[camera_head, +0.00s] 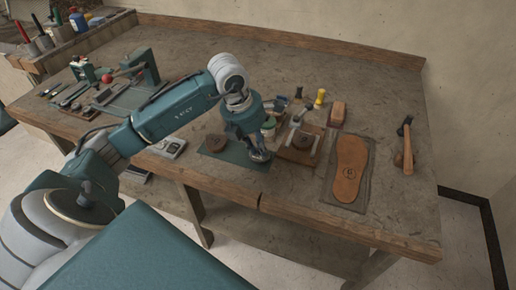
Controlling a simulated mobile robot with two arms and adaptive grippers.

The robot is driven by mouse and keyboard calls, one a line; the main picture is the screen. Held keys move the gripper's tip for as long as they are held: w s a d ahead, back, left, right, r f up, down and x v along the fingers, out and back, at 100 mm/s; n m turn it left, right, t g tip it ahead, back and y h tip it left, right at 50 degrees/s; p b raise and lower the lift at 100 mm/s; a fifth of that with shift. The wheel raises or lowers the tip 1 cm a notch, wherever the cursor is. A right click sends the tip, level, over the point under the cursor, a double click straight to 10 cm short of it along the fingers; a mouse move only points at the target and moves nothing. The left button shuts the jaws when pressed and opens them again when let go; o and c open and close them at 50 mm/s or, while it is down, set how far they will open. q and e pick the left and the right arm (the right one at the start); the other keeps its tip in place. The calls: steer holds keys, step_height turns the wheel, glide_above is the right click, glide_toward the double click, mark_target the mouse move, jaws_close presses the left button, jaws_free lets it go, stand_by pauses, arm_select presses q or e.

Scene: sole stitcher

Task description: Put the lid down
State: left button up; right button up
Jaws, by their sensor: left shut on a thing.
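My left gripper (257,152) points down over the right part of a dark green mat (232,156) near the bench's front edge. It is shut on a small greyish thing at its fingertips, which looks like the lid (260,157). The fingers hide most of it, and I cannot tell whether it touches the mat. A small jar (269,127) with a green band stands just behind the gripper, partly covered by it. A round brown piece (214,142) lies on the mat to the left of the gripper. My right gripper is not in view.
A wooden block with a round pale-topped thing (302,140) stands close to the right. A small grey device (168,148) lies left. The bench's back middle is clear.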

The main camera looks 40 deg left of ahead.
arm_select(q)
steer(key=shift+f, duration=0.95)
steer(key=o, duration=0.8)
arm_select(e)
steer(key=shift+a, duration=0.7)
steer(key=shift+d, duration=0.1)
